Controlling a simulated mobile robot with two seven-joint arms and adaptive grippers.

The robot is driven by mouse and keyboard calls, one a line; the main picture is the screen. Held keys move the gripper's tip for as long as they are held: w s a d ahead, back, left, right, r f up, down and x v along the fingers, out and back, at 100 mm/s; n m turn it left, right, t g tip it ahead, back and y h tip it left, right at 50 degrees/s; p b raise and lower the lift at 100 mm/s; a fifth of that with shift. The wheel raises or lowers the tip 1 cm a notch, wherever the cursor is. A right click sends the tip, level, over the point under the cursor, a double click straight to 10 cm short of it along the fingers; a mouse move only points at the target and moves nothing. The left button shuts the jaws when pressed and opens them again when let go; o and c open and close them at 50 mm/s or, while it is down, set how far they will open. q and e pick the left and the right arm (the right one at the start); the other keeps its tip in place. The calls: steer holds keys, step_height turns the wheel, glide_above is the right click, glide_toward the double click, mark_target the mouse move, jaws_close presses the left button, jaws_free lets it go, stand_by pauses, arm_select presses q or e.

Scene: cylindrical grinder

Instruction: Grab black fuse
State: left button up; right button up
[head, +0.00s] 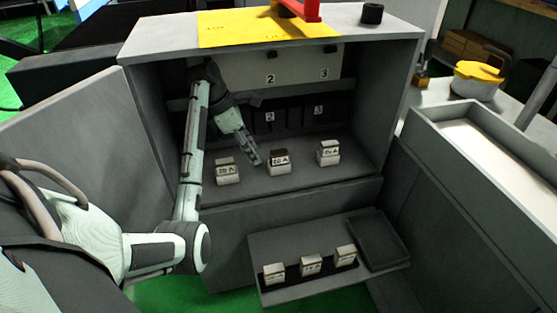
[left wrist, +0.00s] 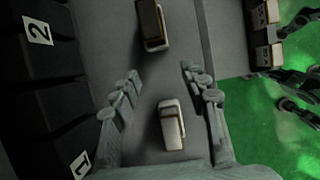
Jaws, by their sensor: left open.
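Three fuses stand in a row on the cabinet floor: a left one (head: 227,173), a middle one (head: 279,163) with a darker top, and a right one (head: 329,154). All have white labelled fronts; I cannot tell for sure which is the black fuse. My left gripper (head: 250,153) is open and empty inside the cabinet, above and between the left and middle fuses. In the left wrist view, the left fuse (left wrist: 171,128) shows between the open fingers, apart from them. The dark-edged middle fuse (left wrist: 153,25) is beyond the fingertips. My right gripper is not in view.
Black numbered slots (head: 268,117) line the cabinet's back. Several more blocks stand on a lower tray (head: 285,243) in front, beside a black bin (head: 378,240). The open cabinet door (head: 85,150) is at the left.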

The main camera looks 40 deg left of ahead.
mark_target(279, 151)
arm_select(q)
steer(key=shift+w+d, duration=0.75)
steer(key=shift+w, duration=0.15)
steer(key=w+d, duration=0.2)
steer(key=w, duration=0.1)
steer(key=shift+w+d, duration=0.1)
steer(key=shift+d, duration=0.25)
steer(key=shift+x, duration=1.15)
steer(key=shift+w+d+f, duration=0.1)
steer(key=shift+d+f, duration=0.05)
steer(key=shift+f, duration=0.2)
jaws_close()
